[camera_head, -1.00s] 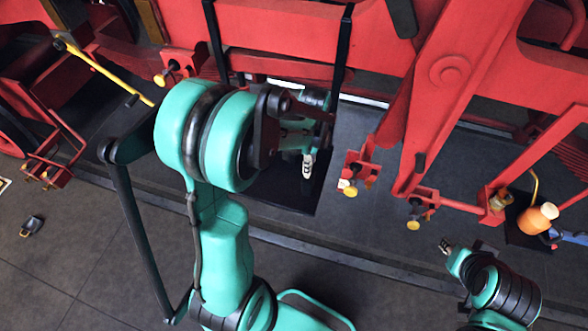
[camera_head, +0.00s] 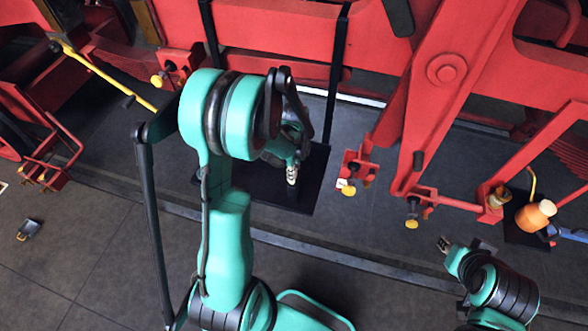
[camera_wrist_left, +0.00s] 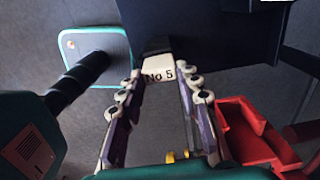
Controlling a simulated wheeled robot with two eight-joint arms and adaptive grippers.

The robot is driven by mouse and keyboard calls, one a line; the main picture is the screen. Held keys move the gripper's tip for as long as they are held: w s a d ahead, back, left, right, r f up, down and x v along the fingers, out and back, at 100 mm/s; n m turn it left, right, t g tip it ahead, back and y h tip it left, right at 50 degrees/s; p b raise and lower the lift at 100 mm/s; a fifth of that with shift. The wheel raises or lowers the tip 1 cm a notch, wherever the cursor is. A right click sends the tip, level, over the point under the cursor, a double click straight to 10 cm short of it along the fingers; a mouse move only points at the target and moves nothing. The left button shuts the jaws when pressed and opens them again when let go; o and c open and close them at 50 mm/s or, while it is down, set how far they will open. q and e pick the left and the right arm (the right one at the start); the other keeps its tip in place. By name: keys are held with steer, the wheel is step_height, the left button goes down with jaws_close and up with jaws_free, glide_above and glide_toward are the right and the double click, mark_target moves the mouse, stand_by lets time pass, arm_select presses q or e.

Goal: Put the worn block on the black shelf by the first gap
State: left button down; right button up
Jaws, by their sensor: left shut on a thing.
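In the left wrist view, the worn block (camera_wrist_left: 157,70), dark with a white face marked "No 5", sits between the tips of my left gripper (camera_wrist_left: 160,82). The purple-padded fingers are shut on it. In the head view my left gripper (camera_head: 292,172) hangs over the black shelf (camera_head: 313,180), which has two black uprights behind it. The shelf also shows as a dark panel in the left wrist view (camera_wrist_left: 225,35). I cannot tell whether the block touches the shelf. My right gripper (camera_head: 445,244) is small at the lower right, and its opening is unclear.
The red machine frame (camera_head: 440,70) fills the back, with red brackets and yellow knobs (camera_head: 349,190) right of the shelf. An orange can (camera_head: 535,214) stands at the far right. A small dark object (camera_head: 30,229) lies on the floor at left. The front floor is mostly clear.

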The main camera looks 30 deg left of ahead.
arm_select(q)
steer(key=c, duration=1.5)
jaws_free()
steer(key=shift+f, duration=0.2)
steer(key=o, duration=0.4)
steer(key=shift+o, duration=0.2)
steer(key=shift+r, duration=0.15)
steer(key=shift+r+p, duration=0.3)
step_height(320, 180, up, 11)
steer(key=s+d+r+n+t, duration=0.7)
steer(key=s+d+r+n, duration=0.2)
steer(key=n, duration=0.6)
steer(key=shift+s+d+p, duration=0.45)
steer(key=shift+s+d, duration=0.4)
steer(key=shift+s, duration=0.15)
